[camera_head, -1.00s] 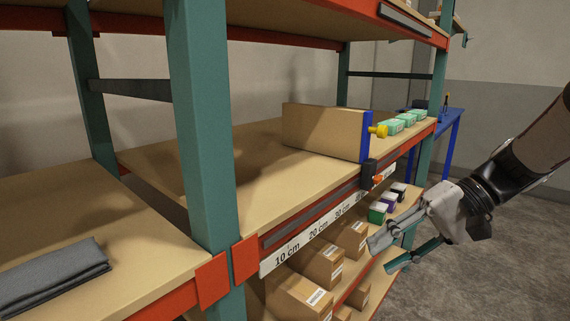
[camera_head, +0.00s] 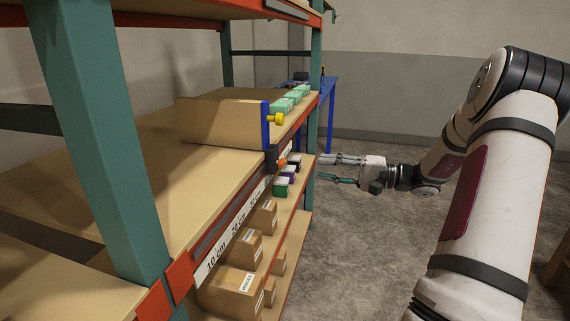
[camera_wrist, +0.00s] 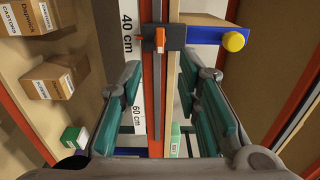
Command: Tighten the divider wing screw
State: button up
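The divider (camera_head: 222,122) is an upright tan panel with a blue front edge (camera_head: 265,125) on the middle shelf. A yellow knob (camera_head: 277,119) sticks out of the blue edge; it also shows in the wrist view (camera_wrist: 233,41). A black block (camera_head: 272,158) sits on the shelf's front rail with a small orange wing-like screw (camera_head: 282,162) on it. In the wrist view the orange screw (camera_wrist: 160,40) lies ahead, between the finger directions, beside the 40 cm label. My gripper (camera_head: 322,168) is open and empty in the aisle, apart from the screw.
A white ruler strip (camera_head: 232,232) runs along the shelf front. Cartons (camera_head: 236,292) and small coloured boxes (camera_head: 282,187) stand on the lower shelf. Green boxes (camera_head: 282,105) are beyond the divider. A teal post (camera_head: 98,145) stands at the near left. The aisle floor (camera_head: 350,250) is clear.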

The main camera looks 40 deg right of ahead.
aim_at(284, 163)
jog(key=b+x, duration=0.1)
jog(key=x, duration=1)
grip_shut()
